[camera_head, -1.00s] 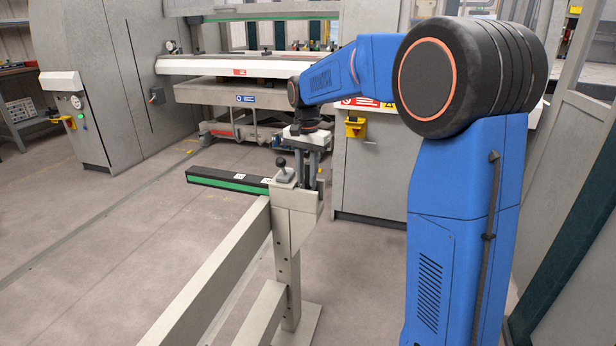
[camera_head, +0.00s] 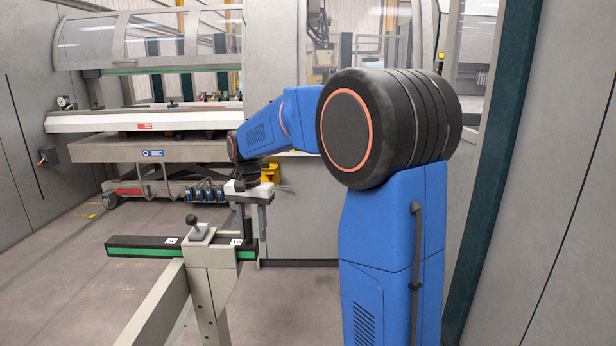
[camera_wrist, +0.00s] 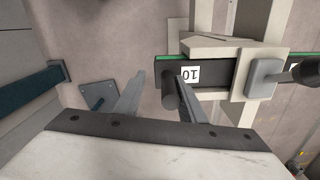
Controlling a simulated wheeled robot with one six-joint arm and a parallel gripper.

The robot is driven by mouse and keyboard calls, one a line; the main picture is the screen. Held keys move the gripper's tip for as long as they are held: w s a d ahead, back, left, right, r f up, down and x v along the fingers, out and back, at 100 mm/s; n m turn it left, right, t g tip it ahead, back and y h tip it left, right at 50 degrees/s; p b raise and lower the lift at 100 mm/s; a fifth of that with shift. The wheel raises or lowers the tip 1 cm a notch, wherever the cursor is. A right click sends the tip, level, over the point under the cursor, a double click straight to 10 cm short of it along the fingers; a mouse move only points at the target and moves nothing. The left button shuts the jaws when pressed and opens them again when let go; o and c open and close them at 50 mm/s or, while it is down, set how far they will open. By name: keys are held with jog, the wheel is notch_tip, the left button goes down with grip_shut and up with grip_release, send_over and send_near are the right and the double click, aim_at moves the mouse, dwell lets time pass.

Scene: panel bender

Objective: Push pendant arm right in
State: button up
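The black bar with a green strip (camera_head: 140,246) lies level across the top of a light grey post and looks like the pendant arm. It passes through a clamp with a black-knobbed lever (camera_head: 197,229). In the wrist view the bar (camera_wrist: 222,74) carries a "10" label, and a dark round peg (camera_wrist: 172,93) stands near its left end. My gripper (camera_head: 250,228) points down at the bar's right end. In the wrist view my gripper (camera_wrist: 160,88) has its fingers apart, with the peg between them, closer to the right finger. I cannot tell whether they touch it.
A light grey rail (camera_head: 157,306) runs from the post toward the lower left. The large machine with its white front beam (camera_head: 140,119) stands behind. A yellow holder (camera_head: 270,173) is on the grey cabinet behind my gripper. Floor left of the bar is clear.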

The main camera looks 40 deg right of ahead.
jog(key=s+d, duration=1)
jog(key=d, duration=0.3)
notch_tip(320, 180, up, 17)
jog(key=shift+w, duration=0.25)
dwell(0.3)
